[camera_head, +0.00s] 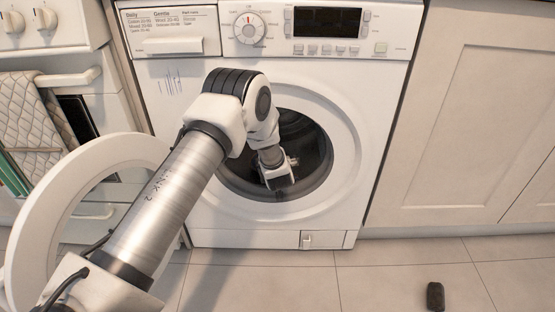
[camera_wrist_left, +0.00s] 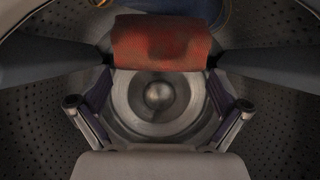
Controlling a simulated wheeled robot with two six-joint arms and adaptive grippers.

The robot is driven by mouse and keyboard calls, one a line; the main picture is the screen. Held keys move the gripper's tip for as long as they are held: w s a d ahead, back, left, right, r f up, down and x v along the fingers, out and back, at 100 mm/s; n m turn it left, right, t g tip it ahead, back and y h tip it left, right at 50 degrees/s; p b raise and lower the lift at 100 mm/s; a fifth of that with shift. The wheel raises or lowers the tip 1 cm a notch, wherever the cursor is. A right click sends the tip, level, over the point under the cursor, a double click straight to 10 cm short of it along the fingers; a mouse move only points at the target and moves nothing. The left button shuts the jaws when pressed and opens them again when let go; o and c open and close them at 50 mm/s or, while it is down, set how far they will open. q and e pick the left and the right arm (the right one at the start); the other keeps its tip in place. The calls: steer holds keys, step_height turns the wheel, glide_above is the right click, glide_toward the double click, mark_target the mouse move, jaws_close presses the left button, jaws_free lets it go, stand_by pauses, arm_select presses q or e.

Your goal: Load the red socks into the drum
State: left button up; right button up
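My left arm reaches through the open door of the white washer (camera_head: 360,150), and my left gripper (camera_head: 281,186) is inside the drum (camera_head: 312,140). In the left wrist view, the rolled red socks (camera_wrist_left: 162,42) sit between the two fingertips, which touch them at both ends. The gripper is shut on them. The perforated drum wall (camera_wrist_left: 285,120) surrounds the gripper, and a round metal hub (camera_wrist_left: 159,95) shows behind the socks. In the head view the socks are hidden. My right gripper is not in view.
The round washer door (camera_head: 28,235) stands open at the left, beside my arm. A blue and yellow item (camera_wrist_left: 214,10) shows at the top of the wrist view, partly cut off. A small dark object (camera_head: 435,296) lies on the tiled floor at the right. A cabinet (camera_head: 465,130) adjoins the washer.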

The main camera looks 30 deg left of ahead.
arm_select(q)
steer(key=shift+r, duration=0.25)
steer(key=p+v, duration=0.6)
steer(key=v, duration=0.6)
steer(key=s+d+f+m+g+h, duration=0.25)
steer(key=s+f, duration=0.35)
steer(key=s, duration=0.3)
steer(key=s+d+f+m+g+h, duration=0.1)
steer(key=s+d+f+g+h, duration=0.1)
steer(key=s+d+f, duration=0.35)
steer(key=s+d+f+m+g+h, duration=0.1)
steer(key=s+d+f+g, duration=0.15)
steer(key=s, duration=0.85)
steer(key=s+d+f+m+g+h, duration=0.1)
steer(key=s+m+g, duration=0.15)
steer(key=s, duration=0.85)
step_height(320, 180, up, 40)
steer(key=p, duration=3.9)
steer(key=shift+w+f+n+g, duration=0.2)
steer(key=shift+n+g, duration=0.15)
steer(key=shift+n, duration=0.05)
steer(key=shift+a, duration=0.1)
steer(key=shift+c, duration=0.4)
